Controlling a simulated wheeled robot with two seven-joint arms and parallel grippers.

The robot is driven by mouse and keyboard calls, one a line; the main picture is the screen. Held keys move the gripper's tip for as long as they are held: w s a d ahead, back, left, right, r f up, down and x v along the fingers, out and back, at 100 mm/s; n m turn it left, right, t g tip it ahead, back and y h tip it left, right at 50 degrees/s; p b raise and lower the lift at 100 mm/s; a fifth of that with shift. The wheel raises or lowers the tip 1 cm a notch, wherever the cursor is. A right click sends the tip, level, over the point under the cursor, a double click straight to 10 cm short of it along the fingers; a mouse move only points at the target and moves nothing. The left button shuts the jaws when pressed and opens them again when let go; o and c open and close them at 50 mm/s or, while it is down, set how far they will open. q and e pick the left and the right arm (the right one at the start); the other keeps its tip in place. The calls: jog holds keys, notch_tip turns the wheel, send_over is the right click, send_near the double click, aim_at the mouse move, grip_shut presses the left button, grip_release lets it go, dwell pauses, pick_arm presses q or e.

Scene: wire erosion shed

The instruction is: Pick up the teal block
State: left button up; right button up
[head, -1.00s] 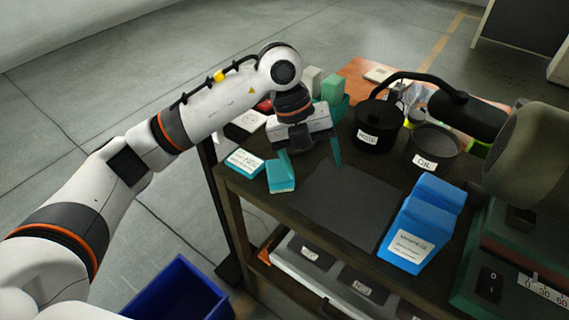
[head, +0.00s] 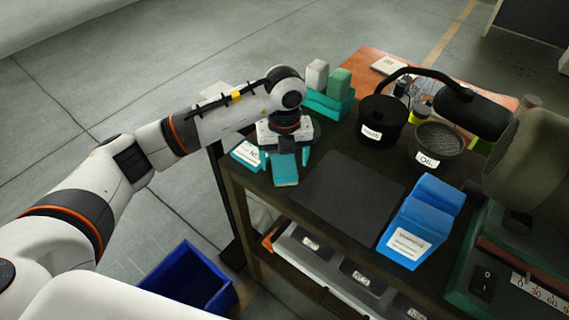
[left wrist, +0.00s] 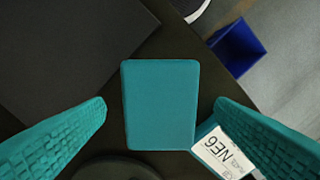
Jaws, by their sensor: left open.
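The teal block (head: 285,172) lies on the dark bench top near its left front edge. In the left wrist view the teal block (left wrist: 160,104) sits between and slightly beyond the two teal fingers. My left gripper (head: 285,160) is above the block with its fingers pointing down. It also shows in the left wrist view (left wrist: 161,112), open, with a gap on each side of the block. The head view hides part of the block behind the gripper. My right gripper is not in view.
A white-labelled teal box (head: 247,154) lies just left of the block. A dark mat (head: 345,192), a blue labelled bin (head: 415,225) and a black pot (head: 380,122) stand to the right. A teal holder (head: 328,104) is behind. A blue floor bin (head: 188,278) is below.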

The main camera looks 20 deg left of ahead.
aim_at(285, 164)
pick_arm(q)
jog(key=shift+f, duration=1.35)
jog(key=c, duration=1.2)
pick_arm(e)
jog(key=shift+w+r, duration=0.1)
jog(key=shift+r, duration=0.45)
pick_arm(q)
jog(key=shift+o, duration=0.2)
jog(key=shift+r, duration=0.1)
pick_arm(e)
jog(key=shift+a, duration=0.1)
